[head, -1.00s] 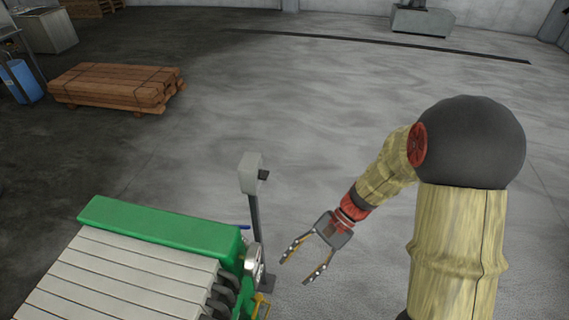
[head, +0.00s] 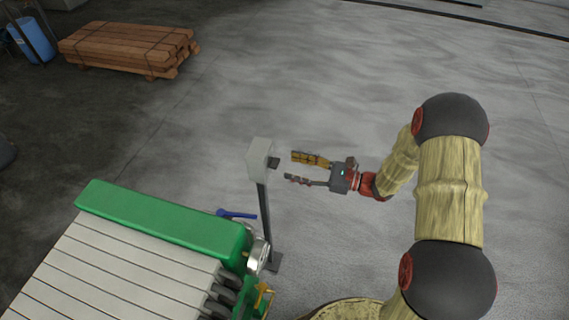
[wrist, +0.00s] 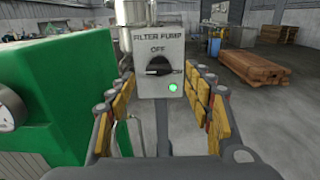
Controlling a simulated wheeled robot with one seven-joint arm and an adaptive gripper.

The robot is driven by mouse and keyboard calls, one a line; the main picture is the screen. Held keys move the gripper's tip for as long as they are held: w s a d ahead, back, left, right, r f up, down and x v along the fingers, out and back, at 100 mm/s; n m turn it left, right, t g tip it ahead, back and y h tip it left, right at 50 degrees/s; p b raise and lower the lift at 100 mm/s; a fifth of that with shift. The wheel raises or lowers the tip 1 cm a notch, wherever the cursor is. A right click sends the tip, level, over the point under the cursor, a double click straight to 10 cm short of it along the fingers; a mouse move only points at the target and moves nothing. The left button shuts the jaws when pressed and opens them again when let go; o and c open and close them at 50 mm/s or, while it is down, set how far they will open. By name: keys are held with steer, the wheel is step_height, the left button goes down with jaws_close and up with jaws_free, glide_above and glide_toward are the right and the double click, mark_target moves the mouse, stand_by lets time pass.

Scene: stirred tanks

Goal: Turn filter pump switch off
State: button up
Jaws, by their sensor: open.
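The filter pump switch box (head: 261,158) is a grey box on a dark post (head: 266,220) beside the green filter press. In the wrist view the box (wrist: 158,50) reads "FILTER PUMP" and "OFF" above a black rotary knob (wrist: 158,67). The knob's handle lies about level, its pointer to the right, away from the OFF mark. A green lamp (wrist: 173,87) glows below it. My gripper (head: 289,167) is open and empty to the right of the box, its fingers towards the knob but apart from it. In the wrist view the fingers (wrist: 158,95) frame the box from both sides.
The green filter press (head: 165,217) with pale plates stands left of the post. A blue-handled valve (head: 236,214) and a gauge (wrist: 8,110) are close by. A timber stack (head: 130,48) lies on the floor further back. The floor right of the post is clear.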

mark_target(274, 163)
steer(key=shift+x, duration=2.1)
steer(key=shift+c, duration=0.3)
steer(key=c, duration=1.1)
